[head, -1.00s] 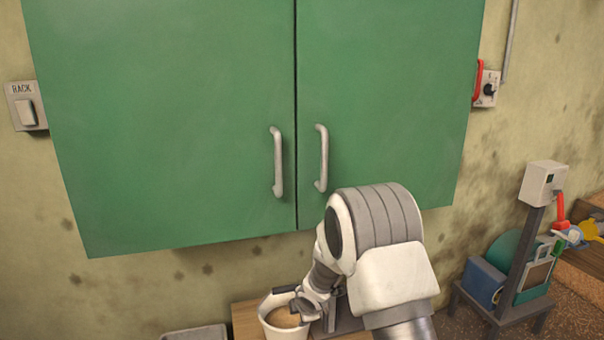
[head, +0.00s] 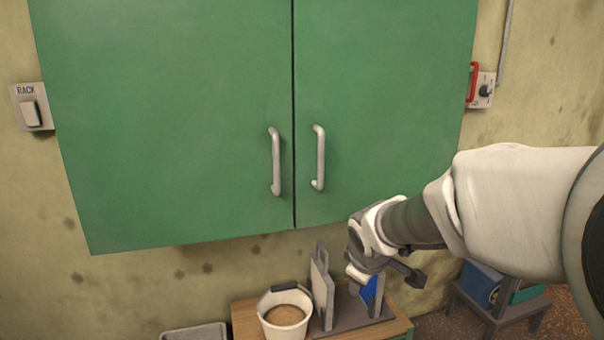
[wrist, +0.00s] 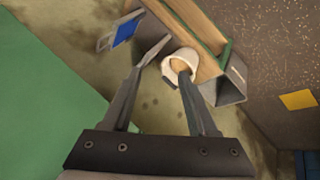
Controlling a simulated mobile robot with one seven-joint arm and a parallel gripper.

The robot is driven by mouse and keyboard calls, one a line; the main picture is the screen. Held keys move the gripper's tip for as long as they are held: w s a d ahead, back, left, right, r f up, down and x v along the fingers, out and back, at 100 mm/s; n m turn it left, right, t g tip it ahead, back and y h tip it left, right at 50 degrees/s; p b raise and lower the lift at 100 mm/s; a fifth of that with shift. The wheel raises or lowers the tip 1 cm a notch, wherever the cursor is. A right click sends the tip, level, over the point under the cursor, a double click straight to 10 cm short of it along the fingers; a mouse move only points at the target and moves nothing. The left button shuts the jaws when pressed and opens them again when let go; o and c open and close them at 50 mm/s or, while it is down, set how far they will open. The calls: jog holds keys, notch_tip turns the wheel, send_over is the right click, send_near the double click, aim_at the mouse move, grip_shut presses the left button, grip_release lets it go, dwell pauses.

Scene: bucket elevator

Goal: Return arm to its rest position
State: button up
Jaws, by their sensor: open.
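My arm reaches in from the right edge of the head view, in front of the wall and the stand at right. My gripper (head: 388,276) is open and empty, above and to the right of the white bucket (head: 285,314). It is apart from the bucket. The bucket stands upright on a wooden bench, with brown material inside and a dark handle grip. In the wrist view my gripper (wrist: 172,54) shows two spread fingers, with the bucket (wrist: 170,71) partly hidden behind the right one.
A grey rack (head: 352,314) with a light panel and a blue panel stands right of the bucket, just below my gripper. A closed green cabinet (head: 180,120) hangs above. A grey tray (head: 195,332) sits at lower left. A blue box (head: 478,282) is partly hidden behind my arm.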

jog(key=s+d+r+m+g, duration=0.1)
jog(key=s+r+m, duration=0.3)
jog(key=s, duration=0.8)
jog(key=s+d+r+m, duration=0.1)
jog(key=s+r+m, duration=0.1)
jog(key=s+m, duration=0.65)
jog(key=s+r+n+y+p, duration=0.1)
jog(key=s+r+n+p, duration=0.1)
jog(key=r+p, duration=1.1)
jog(key=shift+s+r+n+p, duration=0.35)
jog(key=shift+s+r+p, duration=0.05)
jog(key=shift+s+p, duration=0.2)
